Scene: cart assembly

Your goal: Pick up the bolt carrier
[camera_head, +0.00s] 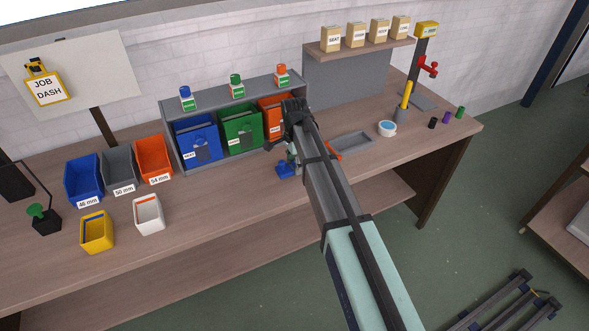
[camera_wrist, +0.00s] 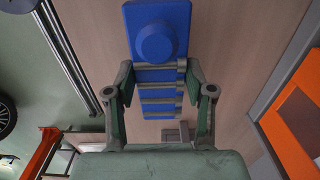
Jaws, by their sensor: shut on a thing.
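The bolt carrier appears to be the blue block (camera_wrist: 157,35) with a round raised boss and a ribbed lower part, seen in the wrist view. My gripper (camera_wrist: 157,78) has its two fingers closed on the sides of the ribbed part. In the head view the blue block (camera_head: 286,170) shows at the tip of my gripper (camera_head: 291,157), over the workbench in front of the bins. My arm and fingers hide part of it there. I cannot tell whether it touches the bench.
The workbench (camera_head: 240,210) holds a rack with blue (camera_head: 208,135), green (camera_head: 230,120) and orange bins (camera_head: 266,104) behind the gripper. A grey tray (camera_head: 352,144) lies to the right. Yellow (camera_head: 97,240) and white containers (camera_head: 148,226) stand front left. Bench space left of the block is clear.

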